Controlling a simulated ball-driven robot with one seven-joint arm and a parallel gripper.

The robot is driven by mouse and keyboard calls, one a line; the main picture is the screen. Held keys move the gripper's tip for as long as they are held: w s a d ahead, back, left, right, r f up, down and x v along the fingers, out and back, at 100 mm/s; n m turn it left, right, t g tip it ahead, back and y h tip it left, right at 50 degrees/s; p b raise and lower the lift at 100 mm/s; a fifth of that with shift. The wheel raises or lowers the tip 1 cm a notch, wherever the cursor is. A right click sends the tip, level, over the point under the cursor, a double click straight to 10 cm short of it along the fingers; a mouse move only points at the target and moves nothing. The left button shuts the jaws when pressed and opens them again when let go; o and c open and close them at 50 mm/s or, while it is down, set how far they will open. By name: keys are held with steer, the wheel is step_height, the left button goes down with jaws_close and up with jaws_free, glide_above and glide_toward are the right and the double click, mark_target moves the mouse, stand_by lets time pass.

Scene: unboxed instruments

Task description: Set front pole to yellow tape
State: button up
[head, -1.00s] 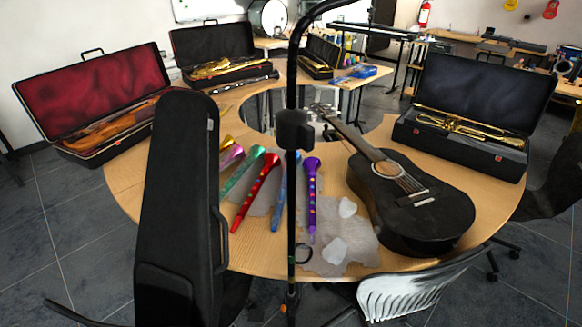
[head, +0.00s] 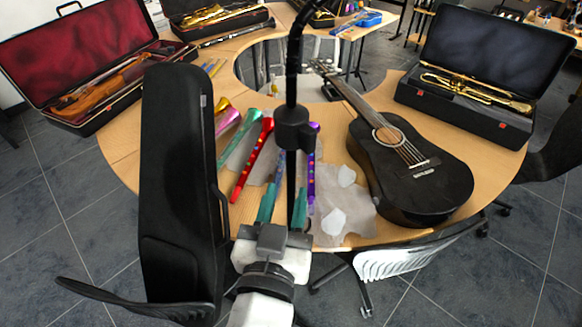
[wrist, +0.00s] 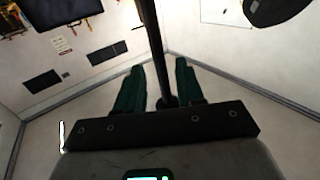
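The front pole (head: 291,75) is a thin black upright stand with a dark clamp (head: 293,130) partway up. Its lower part is hidden behind my gripper in the head view. My gripper (head: 283,190) has two green fingers pointing away from me, one on each side of the pole in the picture. In the wrist view, the pole (wrist: 152,40) runs down between the fingers of my gripper (wrist: 156,75), with narrow gaps beside it. The fingers are apart and not visibly pressing on it. I cannot make out any yellow tape.
A black upright case (head: 180,190) stands close on the left. A ring-shaped wooden table (head: 120,150) lies beyond, with a black guitar (head: 425,180), colourful toy horns (head: 255,160) and open instrument cases. A chair (head: 400,262) stands at front right. Grey floor (head: 450,290) is free at lower right.

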mark_target(290, 182)
steer(key=shift+w+d+p, duration=0.15)
steer(key=shift+w+p, duration=0.15)
steer(key=shift+w, duration=1)
steer(key=shift+w+d+p, duration=0.1)
steer(key=shift+w+p, duration=0.2)
steer(key=shift+w, duration=0.95)
steer(key=shift+c, duration=0.4)
jaws_close()
